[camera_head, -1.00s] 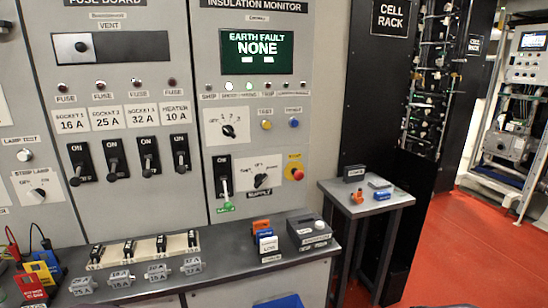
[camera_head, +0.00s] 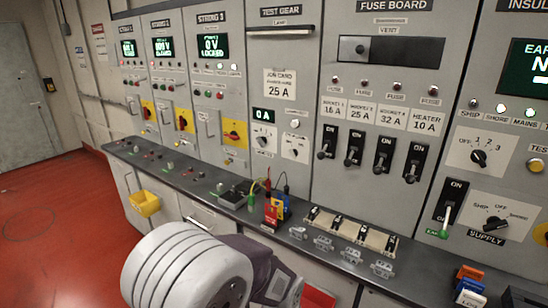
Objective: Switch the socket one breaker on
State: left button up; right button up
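One of my arms, a white rounded link with a dark part, shows at the bottom, well below and in front of the breaker. No gripper fingers show in the view.
A grey worktop (camera_head: 190,165) runs below the panels. Red and yellow blocks with leads (camera_head: 274,208), a fuse holder strip (camera_head: 350,231) and several grey fuses stand on it under the breakers. A yellow bin (camera_head: 144,203) hangs at the front left. Red floor at left is clear.

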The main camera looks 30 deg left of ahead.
aim_at(320, 155)
jog(key=u, duration=0.75)
